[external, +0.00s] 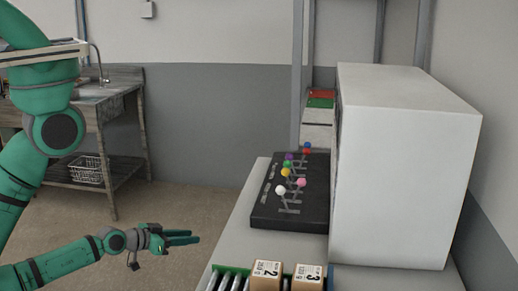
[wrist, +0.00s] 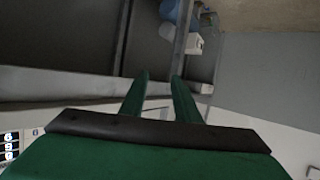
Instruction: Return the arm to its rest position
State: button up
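My gripper (external: 194,237) is in the lower left of the external view, at the end of my green forearm. It points right and is held level in free air, left of the grey worktop (external: 222,231). In the wrist view, the two green fingers of my gripper (wrist: 160,78) stand apart with a clear gap between them. Nothing is held in the gap. My upper arm rises at the left edge of the external view, and the elbow is out of frame.
A black panel with coloured knobs (external: 262,216) and a large white box (external: 400,180) stand on the worktop. Two numbered cartons (external: 266,275) (external: 307,278) sit on rollers at its front. A sink bench (external: 120,82) stands back left. Open floor (external: 185,190) lies between.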

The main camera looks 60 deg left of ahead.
jog(key=s+d+r, duration=0.3)
jog(key=s+r, duration=0.1)
jog(key=s, duration=0.3)
jog(key=s+d+r+m+t+h, duration=0.1)
jog(key=s+d+r, duration=0.3)
jog(key=s, duration=0.3)
jog(key=shift+s+d+r+m+t, duration=0.2)
jog(key=shift+s+r+m+t, duration=0.05)
jog(key=shift+r+m+t, duration=0.05)
